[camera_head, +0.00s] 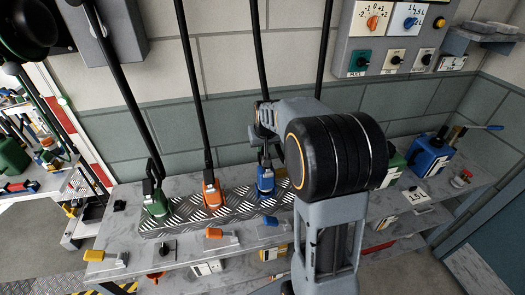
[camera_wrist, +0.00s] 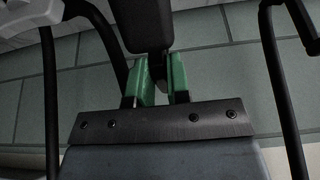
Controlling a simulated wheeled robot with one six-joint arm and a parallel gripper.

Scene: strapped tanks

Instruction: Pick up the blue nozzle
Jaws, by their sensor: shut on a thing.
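The blue nozzle (camera_head: 265,182) stands roughly upright at the right part of the chequered metal plate, its black hose rising behind my arm. My gripper (camera_wrist: 157,74) has green fingers closed on a black part between them in the wrist view. This is the black upper part of the blue nozzle (camera_wrist: 145,25); its blue body is not visible in that view. In the head view my wrist and forearm hide most of the gripper and part of the nozzle. I cannot tell whether the nozzle is clear of the plate.
An orange nozzle (camera_head: 211,190) and a green nozzle (camera_head: 156,204) stand left on the same chequered plate (camera_head: 183,224), with hoses rising. A control panel (camera_head: 397,40) hangs upper right. A blue box (camera_head: 430,157) stands at right.

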